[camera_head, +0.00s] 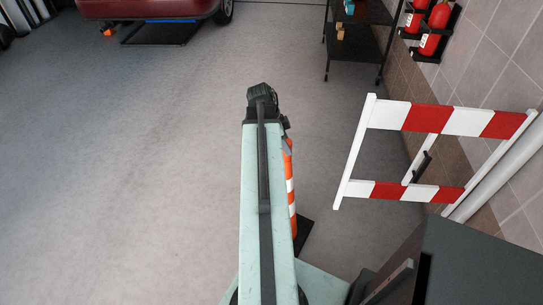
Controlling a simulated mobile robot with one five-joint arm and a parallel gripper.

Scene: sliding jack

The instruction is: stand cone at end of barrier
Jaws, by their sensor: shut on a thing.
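An orange and white striped cone (290,190) with a dark base (304,232) shows just right of my arm, partly hidden behind it. The red and white barrier (431,119) stands to the right, against the tiled wall, with its near end post (354,152) facing the open floor. My gripper (286,128) is at the far end of the pale green arm, over the cone's top. It is shut on the cone, though its fingers are mostly hidden by the arm. Whether the cone's base touches the floor is unclear. The cone is left of the barrier with bare floor between them.
A dark red car (150,8) is at the upper left, with a dark flat thing (160,34) on the floor by it. A black shelf (355,42) and fire extinguishers (433,28) are at upper right. A dark cabinet (480,262) fills the lower right. The left floor is clear.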

